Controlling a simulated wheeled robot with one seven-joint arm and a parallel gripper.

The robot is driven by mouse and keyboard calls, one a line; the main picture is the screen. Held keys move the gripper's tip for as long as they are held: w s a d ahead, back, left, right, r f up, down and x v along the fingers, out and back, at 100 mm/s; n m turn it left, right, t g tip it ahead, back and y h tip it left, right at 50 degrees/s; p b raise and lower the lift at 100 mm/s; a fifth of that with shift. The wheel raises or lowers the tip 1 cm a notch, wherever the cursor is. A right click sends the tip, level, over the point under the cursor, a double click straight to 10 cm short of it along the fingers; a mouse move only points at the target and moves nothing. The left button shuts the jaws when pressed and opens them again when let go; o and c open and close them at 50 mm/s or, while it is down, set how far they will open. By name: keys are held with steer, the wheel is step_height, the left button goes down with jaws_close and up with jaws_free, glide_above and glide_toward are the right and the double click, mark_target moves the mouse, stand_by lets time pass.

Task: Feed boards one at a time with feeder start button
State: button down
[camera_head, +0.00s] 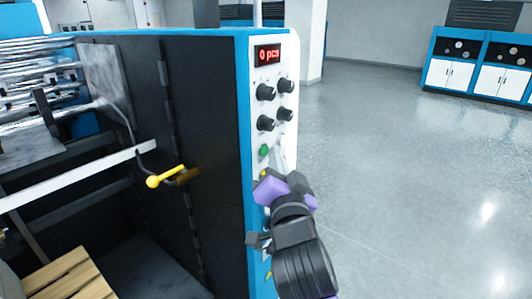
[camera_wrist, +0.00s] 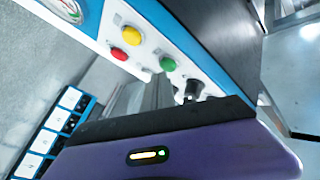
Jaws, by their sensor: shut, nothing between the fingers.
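The control panel (camera_head: 288,66) is a white strip on the end of a blue-framed machine. Its red display (camera_head: 267,54) reads "0 pcs", with several black knobs below. A green button (camera_head: 264,150) sits under the knobs; it also shows in the wrist view (camera_wrist: 167,64), beside a red button (camera_wrist: 117,54) and a yellow button (camera_wrist: 131,35). My gripper (camera_head: 282,160) is in front of the panel, close to the green button and slightly right of it. Its grey fingers (camera_wrist: 152,93) are shut and empty. Whether they touch the panel cannot be told. My arm hides the lower panel.
A yellow-ended lever (camera_head: 166,176) sticks out from the machine's dark side wall. A wooden pallet (camera_head: 62,276) is at the lower left, with metal rollers (camera_head: 40,82) above. Blue and white cabinets (camera_head: 478,68) stand far right. The grey floor on the right is clear.

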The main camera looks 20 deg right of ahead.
steer(key=shift+w+a+b, duration=0.25)
steer(key=shift+w+b, duration=0.05)
steer(key=shift+w, duration=0.05)
stand_by(0.7)
steer(key=shift+s+d, duration=0.1)
steer(key=shift+s, duration=0.05)
stand_by(0.3)
steer(key=shift+s+d, duration=0.4)
steer(key=shift+s, duration=0.15)
